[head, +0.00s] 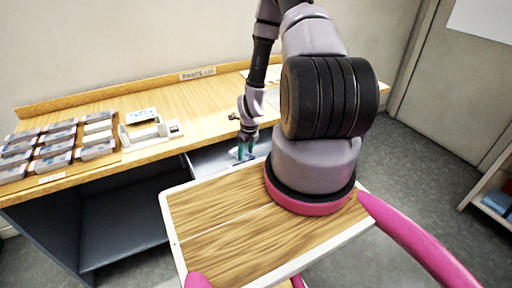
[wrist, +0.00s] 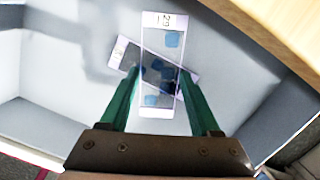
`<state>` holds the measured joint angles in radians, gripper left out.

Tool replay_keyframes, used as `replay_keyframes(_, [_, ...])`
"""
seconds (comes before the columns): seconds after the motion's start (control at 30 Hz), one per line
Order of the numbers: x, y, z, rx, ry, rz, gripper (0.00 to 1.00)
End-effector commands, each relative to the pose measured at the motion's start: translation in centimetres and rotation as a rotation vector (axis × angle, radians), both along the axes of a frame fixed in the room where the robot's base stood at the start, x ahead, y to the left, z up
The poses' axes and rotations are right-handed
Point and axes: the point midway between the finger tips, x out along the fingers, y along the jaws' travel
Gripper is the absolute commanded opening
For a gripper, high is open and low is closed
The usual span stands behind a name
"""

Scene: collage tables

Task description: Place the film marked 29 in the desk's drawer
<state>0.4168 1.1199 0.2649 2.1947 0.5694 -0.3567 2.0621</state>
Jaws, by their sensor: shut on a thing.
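The film marked 29 (wrist: 174,75) is a clear strip with blue patches. It stands between the green fingertips of my gripper (wrist: 159,80) in the wrist view. My gripper is shut on it, over the open drawer. A second film (wrist: 125,56) lies tilted beneath it, partly covered; I cannot read its mark. In the head view my gripper (head: 244,148) reaches into the open drawer (head: 208,160) of the desk (head: 200,110); the film there is too small to make out. The gap between film 29 and the drawer floor is unclear.
Rows of stacked film boxes (head: 58,142) fill the desk's left end. A white device (head: 150,130) stands beside them. The desk edge (wrist: 270,30) borders the drawer at the upper right of the wrist view. Some drawer floor is clear around the films.

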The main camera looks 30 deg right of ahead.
Motion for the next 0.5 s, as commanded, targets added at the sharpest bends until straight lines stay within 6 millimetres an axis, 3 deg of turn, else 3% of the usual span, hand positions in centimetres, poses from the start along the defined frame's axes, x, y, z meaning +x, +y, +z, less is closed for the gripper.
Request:
replay_keyframes(0.2, [2.9, -5.0, 0.0, -0.003, -0.003, -0.002, 0.11])
replay_keyframes(0.5, [4.4, -7.6, 0.0, 0.0, 0.0, 0.001, 0.11])
